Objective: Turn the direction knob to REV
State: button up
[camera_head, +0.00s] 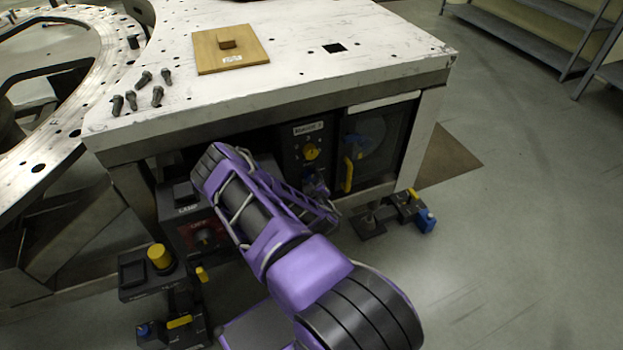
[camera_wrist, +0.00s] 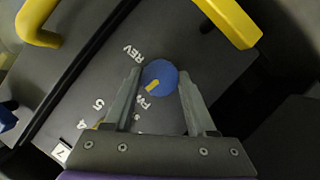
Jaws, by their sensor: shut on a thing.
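In the wrist view the direction knob (camera_wrist: 163,71) is a round blue knob with a yellow pointer mark. The mark is toward the lower left, on the side of the FWD lettering (camera_wrist: 144,101). The REV lettering (camera_wrist: 132,53) is to the knob's upper left. My gripper (camera_wrist: 160,74) has one finger on each side of the knob and is shut on it. In the head view my purple arm reaches to the dark panel under the table, and I cannot make out the direction knob there.
In the wrist view, yellow bars (camera_wrist: 232,20) stand close to the knob. In the head view, a yellow knob (camera_head: 311,151) and a yellow door handle (camera_head: 347,175) are on the front. A wooden board (camera_head: 215,60) and several bolts lie on the white tabletop (camera_head: 290,75).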

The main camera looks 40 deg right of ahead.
jog(key=m+y, duration=0.1)
jog(key=m+y+p, duration=0.1)
jog(key=m, duration=0.1)
jog(key=shift+d+r, duration=0.2)
jog(key=shift+d, duration=0.05)
jog(key=shift+d+f+m+y, duration=0.1)
jog(key=shift+m+y, duration=0.9)
jog(key=shift+m, duration=0.2)
jog(key=m+y+b, duration=0.1)
jog(key=m+t+y+b, duration=0.1)
jog(key=m, duration=0.1)
jog(key=shift+s+d+m, duration=0.1)
jog(key=shift+d+m, duration=0.05)
jog(key=shift+m, duration=0.15)
jog(key=shift+m+t+y, duration=0.5)
jog(key=shift+m+y, duration=0.4)
jog(key=shift+m, duration=0.1)
jog(key=shift+f, duration=0.1)
jog(key=o, duration=1.4)
jog(key=shift+s, duration=0.1)
jog(key=p+v, duration=0.1)
jog(key=v, duration=1.6)
jog(key=shift+s+p, duration=0.15)
jog(key=shift+p, duration=0.2)
